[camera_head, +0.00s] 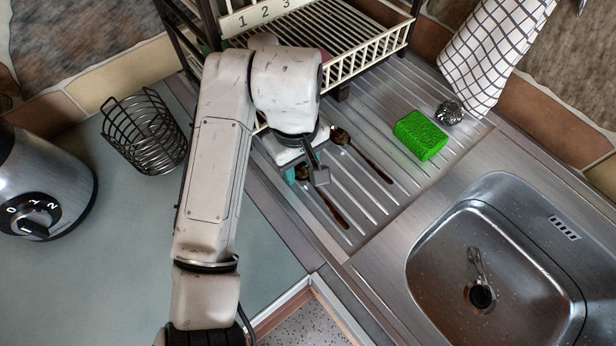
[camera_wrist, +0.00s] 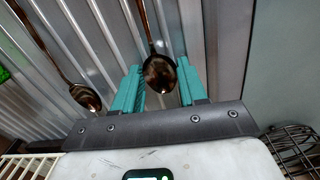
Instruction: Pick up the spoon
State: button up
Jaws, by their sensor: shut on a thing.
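Two dark metal spoons lie over the ribbed steel drainboard. The nearer spoon (camera_head: 334,211) has its bowl end at my gripper (camera_head: 304,176) and its handle pointing down and right. In the wrist view, this spoon's bowl (camera_wrist: 160,72) sits between my gripper's two teal fingers (camera_wrist: 160,88), which are shut on it. I cannot tell if it is raised off the drainboard. The other spoon (camera_head: 370,162) lies to the right of my gripper, and it also shows at the left of the wrist view (camera_wrist: 86,97). My gripper hides part of the held spoon's bowl in the head view.
A dish rack (camera_head: 372,48) stands behind my gripper. A green sponge (camera_head: 420,135) and a steel scourer (camera_head: 449,112) lie to the right. The sink (camera_head: 450,290) is at lower right. A wire basket (camera_head: 145,135) and a blender base (camera_head: 45,190) stand on the left counter.

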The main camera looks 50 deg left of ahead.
jog(key=c, duration=0.4)
jog(key=shift+r, duration=0.1)
